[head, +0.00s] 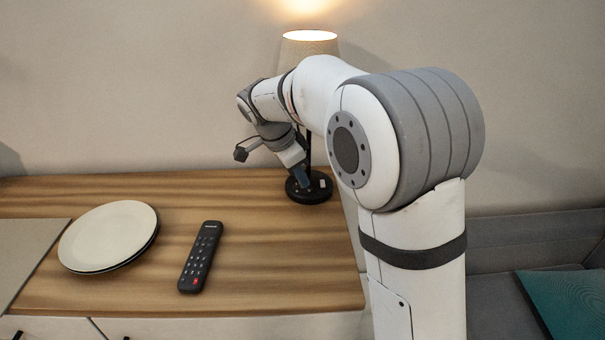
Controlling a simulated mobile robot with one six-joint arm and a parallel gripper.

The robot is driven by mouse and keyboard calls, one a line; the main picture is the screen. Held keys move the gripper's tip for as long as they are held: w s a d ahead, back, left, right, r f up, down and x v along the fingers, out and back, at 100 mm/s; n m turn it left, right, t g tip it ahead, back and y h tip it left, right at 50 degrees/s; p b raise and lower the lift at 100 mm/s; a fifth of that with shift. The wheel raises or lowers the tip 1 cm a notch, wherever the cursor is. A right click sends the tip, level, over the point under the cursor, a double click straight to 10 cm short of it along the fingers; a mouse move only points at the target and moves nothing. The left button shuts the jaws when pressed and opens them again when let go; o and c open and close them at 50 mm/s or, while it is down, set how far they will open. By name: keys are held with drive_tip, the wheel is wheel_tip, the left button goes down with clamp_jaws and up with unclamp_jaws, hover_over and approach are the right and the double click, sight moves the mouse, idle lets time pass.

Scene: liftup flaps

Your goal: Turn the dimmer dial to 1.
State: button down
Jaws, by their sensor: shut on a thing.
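A lit table lamp (310,36) stands at the back right of the wooden top, its round black base (310,196) flat on the wood. The dimmer dial is on the base, hidden behind my fingers. My gripper (302,184) points down at the left part of the base, shut on the dial. A small pale mark (322,184) shows on the base to the right of the fingers. I cannot read the dial's setting or any numbers from here. My arm covers part of the lamp's stem and shade.
A black remote (201,257) lies in the middle of the wooden top (270,270). Stacked plates (108,236) lie left of it, near a grey mat (30,255). A grey seat with a teal cushion (570,303) is at the right.

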drive_tip(key=shift+a+n, duration=0.1)
drive_tip(key=shift+n, duration=0.5)
drive_tip(key=n+t+y+b, duration=0.1)
drive_tip(key=n, duration=0.1)
drive_tip(key=shift+s+n, duration=0.1)
drive_tip(key=shift+n, duration=0.2)
drive_tip(key=n, duration=0.1)
drive_tip(key=n+t, duration=0.1)
drive_tip(key=n, duration=0.1)
drive_tip(key=n+y, duration=0.1)
drive_tip(key=shift+s+d+r+n, duration=0.1)
drive_tip(key=shift+s+d+n, duration=0.05)
drive_tip(key=shift+d+n, duration=0.15)
drive_tip(key=n+y+p, duration=0.1)
drive_tip(key=n, duration=0.1)
drive_tip(key=n+y+p, duration=0.1)
drive_tip(key=n, duration=0.1)
drive_tip(key=shift+d+t, duration=0.2)
drive_tip(key=shift+t, duration=0.2)
drive_tip(key=n+y, duration=0.1)
drive_tip(key=n, duration=0.1)
drive_tip(key=n+p, duration=0.1)
drive_tip(key=n, duration=0.2)
drive_tip(key=shift+d+y, duration=0.2)
drive_tip(key=shift+y, duration=0.2)
drive_tip(key=shift+n+g, duration=0.3)
drive_tip(key=shift+n, duration=0.1)
drive_tip(key=c, duration=1.3)
unclamp_jaws()
drive_tip(key=shift+c, duration=0.2)
